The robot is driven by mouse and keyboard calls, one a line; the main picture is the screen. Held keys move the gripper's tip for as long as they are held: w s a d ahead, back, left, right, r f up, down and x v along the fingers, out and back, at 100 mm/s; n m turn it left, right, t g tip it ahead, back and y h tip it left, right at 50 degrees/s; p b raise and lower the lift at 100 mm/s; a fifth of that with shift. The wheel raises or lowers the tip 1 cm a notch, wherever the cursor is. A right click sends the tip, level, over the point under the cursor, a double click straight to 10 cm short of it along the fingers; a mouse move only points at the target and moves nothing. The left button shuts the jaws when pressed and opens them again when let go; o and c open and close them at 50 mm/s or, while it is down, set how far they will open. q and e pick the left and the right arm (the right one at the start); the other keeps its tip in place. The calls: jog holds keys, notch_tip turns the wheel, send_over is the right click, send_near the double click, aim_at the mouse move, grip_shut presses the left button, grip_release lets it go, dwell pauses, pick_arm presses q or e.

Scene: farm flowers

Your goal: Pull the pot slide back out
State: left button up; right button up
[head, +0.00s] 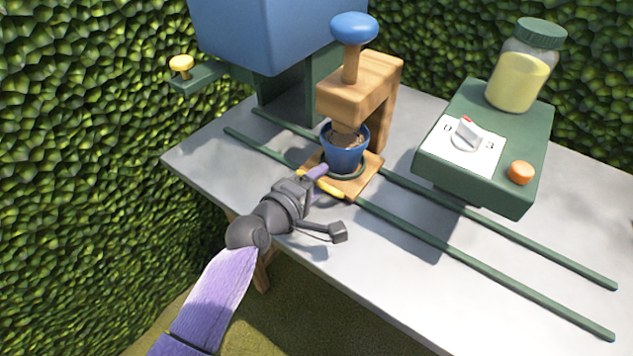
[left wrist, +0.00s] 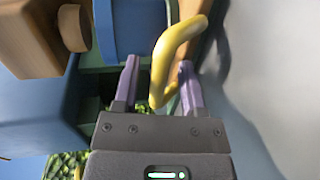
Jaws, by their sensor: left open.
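The pot slide is a wooden plate (head: 367,178) on two green rails, with a yellow handle (head: 330,189) on its near left edge. A blue pot (head: 343,157) filled with soil stands on it, under the wooden press (head: 362,88) with a blue knob. My left gripper (head: 317,184) is at the handle. In the left wrist view, the yellow handle (left wrist: 166,62) shows between the open purple fingers of my left gripper (left wrist: 158,68); I cannot tell whether they touch it. My right gripper is not in view.
Green rails (head: 480,258) run along the grey table (head: 420,285). A green box (head: 482,185) with a dial, orange button and jar stands over them at right. A blue bin (head: 265,35) stands at the back left, with a yellow-knobbed lever (head: 181,66). Hedges enclose the table.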

pick_arm(q)
jog(key=shift+c, duration=0.3)
grip_shut()
dwell(0.5)
dwell(0.6)
